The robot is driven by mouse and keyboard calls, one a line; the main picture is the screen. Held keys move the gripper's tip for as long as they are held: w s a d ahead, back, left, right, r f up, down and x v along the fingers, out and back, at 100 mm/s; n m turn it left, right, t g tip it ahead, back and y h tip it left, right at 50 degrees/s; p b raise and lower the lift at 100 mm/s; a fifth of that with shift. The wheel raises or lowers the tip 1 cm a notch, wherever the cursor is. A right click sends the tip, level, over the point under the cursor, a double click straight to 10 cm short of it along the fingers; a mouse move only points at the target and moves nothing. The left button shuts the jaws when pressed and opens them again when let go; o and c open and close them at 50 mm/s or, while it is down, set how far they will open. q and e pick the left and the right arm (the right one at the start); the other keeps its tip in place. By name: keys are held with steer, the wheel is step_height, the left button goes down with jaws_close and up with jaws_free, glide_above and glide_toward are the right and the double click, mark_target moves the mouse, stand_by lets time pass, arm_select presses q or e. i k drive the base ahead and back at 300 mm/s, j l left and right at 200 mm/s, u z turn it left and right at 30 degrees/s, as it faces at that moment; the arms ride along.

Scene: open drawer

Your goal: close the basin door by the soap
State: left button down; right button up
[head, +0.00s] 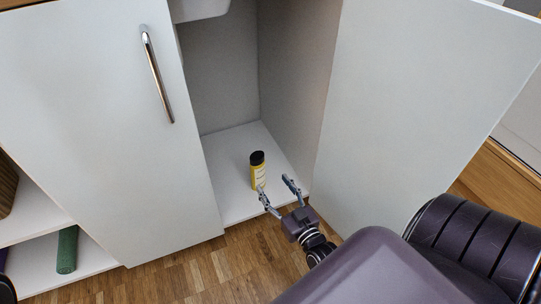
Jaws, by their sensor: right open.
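The basin cabinet stands open. Its right door (415,100) is swung wide and fills the right of the head view, showing a plain white face. A yellow bottle with a black cap (258,172), which looks like the soap, stands upright on the white cabinet floor (237,208). My right gripper (274,188) is open at the front of the cabinet, just in front and to the right of the bottle. Its left finger overlaps the bottle's lower edge in the picture; I cannot tell whether they touch.
The left door (95,140) is shut, with a chrome handle (157,75). An open shelf (35,275) at the lower left holds a green roll (67,249). A white basin (197,8) hangs above the opening. Wooden floor (205,275) lies in front.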

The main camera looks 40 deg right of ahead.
mark_target(417, 88)
steer(key=k+j, duration=0.1)
steer(key=k, duration=0.4)
steer(key=k+j, duration=0.15)
steer(key=k, duration=0.35)
steer(key=k+j, duration=0.1)
steer(key=k, duration=0.4)
